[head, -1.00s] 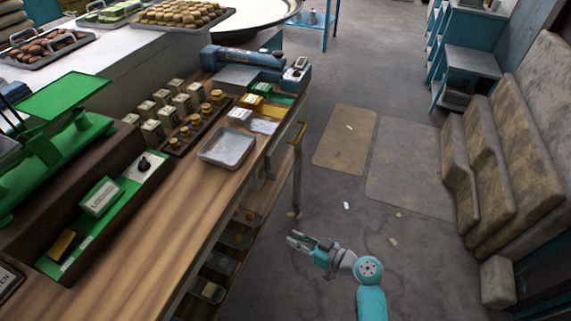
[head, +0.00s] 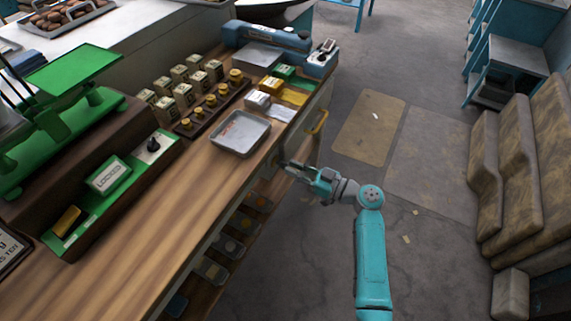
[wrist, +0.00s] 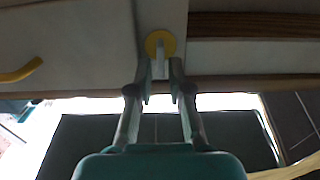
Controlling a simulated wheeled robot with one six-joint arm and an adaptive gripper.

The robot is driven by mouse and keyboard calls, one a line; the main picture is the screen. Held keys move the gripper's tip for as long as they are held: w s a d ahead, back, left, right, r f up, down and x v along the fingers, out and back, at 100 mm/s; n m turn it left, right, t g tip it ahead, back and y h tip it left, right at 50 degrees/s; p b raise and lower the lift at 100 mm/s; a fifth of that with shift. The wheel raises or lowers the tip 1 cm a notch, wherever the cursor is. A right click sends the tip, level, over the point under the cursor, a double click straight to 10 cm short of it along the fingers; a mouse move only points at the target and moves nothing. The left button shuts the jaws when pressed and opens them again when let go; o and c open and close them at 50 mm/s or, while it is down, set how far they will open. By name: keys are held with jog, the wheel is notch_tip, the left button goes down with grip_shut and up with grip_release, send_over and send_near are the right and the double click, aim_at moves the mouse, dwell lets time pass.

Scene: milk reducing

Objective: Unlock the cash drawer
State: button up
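The cash drawer front (wrist: 90,50) is a pale panel under the counter top. Its yellow handle (head: 319,123) shows in the head view and also in the wrist view (wrist: 20,71). A round yellow lock (wrist: 153,40) sits on the panel, with a grey key (wrist: 160,62) standing out from it. My gripper (head: 287,168) is close to the counter's front, beside the handle. In the wrist view its two fingers (wrist: 160,76) are apart, one on each side of the key. A narrow gap seems to show on both sides. In the head view the lock and key are too small to make out.
A metal tray (head: 240,133), weights (head: 224,90) and a green scale (head: 75,125) stand on the wooden counter (head: 175,200). Shelves with small containers (head: 235,247) lie below.

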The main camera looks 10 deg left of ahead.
aim_at(285, 165)
jog(key=shift+x, duration=1.8)
grip_shut()
